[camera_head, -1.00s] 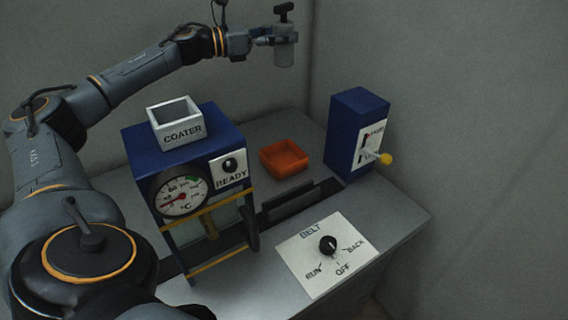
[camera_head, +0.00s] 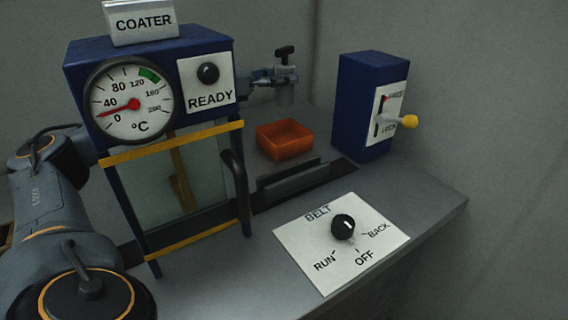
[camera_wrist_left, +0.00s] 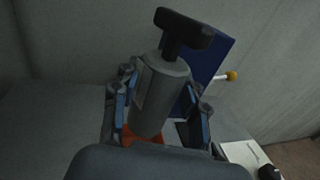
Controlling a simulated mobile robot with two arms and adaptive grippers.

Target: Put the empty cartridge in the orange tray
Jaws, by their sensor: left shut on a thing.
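The cartridge is a grey cylinder with a black T-shaped handle on top. My left gripper (camera_head: 270,78) is shut on the cartridge (camera_head: 286,92) and holds it upright behind the coater, above the back of the table. In the left wrist view the cartridge (camera_wrist_left: 160,95) stands between the two fingers (camera_wrist_left: 158,105). The orange tray (camera_head: 284,138) lies on the table below and near the cartridge. In the left wrist view a bit of the tray (camera_wrist_left: 140,138) shows under the cartridge. Whether the cartridge is empty cannot be told. My right gripper is not in view.
The blue coater (camera_head: 150,55), with a temperature dial and a READY lamp, stands left of the tray and hides part of my left arm. A blue box (camera_head: 366,80) with a yellow-knobbed lever stands to the right. A belt slot and the BELT knob panel (camera_head: 310,240) lie in front.

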